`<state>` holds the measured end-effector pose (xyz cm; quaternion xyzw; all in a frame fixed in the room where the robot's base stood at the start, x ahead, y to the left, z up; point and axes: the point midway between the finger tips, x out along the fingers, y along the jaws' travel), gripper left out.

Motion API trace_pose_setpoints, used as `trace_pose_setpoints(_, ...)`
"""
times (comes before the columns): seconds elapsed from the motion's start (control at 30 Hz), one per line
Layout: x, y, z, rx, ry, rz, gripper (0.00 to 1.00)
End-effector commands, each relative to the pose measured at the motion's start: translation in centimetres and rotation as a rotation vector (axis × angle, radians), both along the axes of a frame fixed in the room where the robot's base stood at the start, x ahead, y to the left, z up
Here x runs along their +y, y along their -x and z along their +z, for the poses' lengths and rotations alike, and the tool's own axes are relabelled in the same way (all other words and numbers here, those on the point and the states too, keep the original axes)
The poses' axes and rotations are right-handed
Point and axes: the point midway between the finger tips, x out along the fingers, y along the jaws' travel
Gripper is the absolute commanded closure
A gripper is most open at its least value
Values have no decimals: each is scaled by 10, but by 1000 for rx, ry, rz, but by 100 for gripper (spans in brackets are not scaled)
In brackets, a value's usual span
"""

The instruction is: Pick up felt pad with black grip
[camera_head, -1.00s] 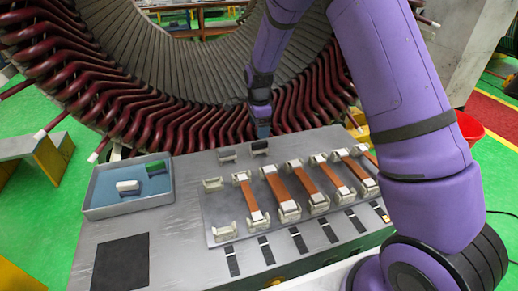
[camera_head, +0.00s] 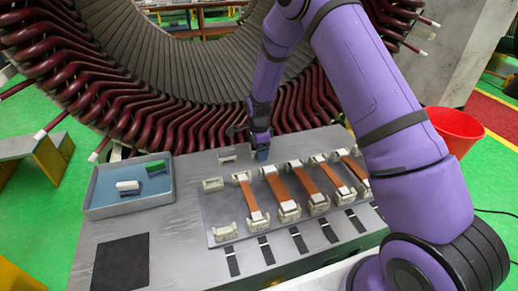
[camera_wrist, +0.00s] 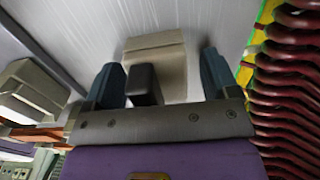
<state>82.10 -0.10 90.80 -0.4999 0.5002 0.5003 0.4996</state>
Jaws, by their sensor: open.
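The felt pad (camera_wrist: 165,62) is a pale beige block with an upright black grip (camera_wrist: 146,84), seen in the wrist view on the grey table top. My gripper (camera_wrist: 162,80) is open, with one blue-grey finger on each side of the black grip. A gap shows between the grip and each finger, wider on the right. In the head view my gripper (camera_head: 261,151) is low over the table's back edge, and it hides the pad there.
A similar pad with a pale grip (camera_head: 227,155) stands just left of my gripper. Holders with copper-coloured bars (camera_head: 281,187) stand in front. A blue-lined tray (camera_head: 107,208) holds white-topped and green-topped pads. Red stator coils (camera_head: 196,133) rise close behind the table.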

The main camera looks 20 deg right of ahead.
Motion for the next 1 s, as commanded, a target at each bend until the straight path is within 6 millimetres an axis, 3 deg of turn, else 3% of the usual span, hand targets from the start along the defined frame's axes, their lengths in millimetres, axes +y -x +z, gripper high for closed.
trace_pose_setpoints(0.2,0,0,-1,-1,0,0,19)
trace_pose_setpoints(0.47,0,0,-1,-1,0,0,74)
trace_pose_setpoints(0.77,0,-1,2,-2,0,0,74)
trace_pose_setpoints(1.0,0,-1,37,-5,0,0,74)
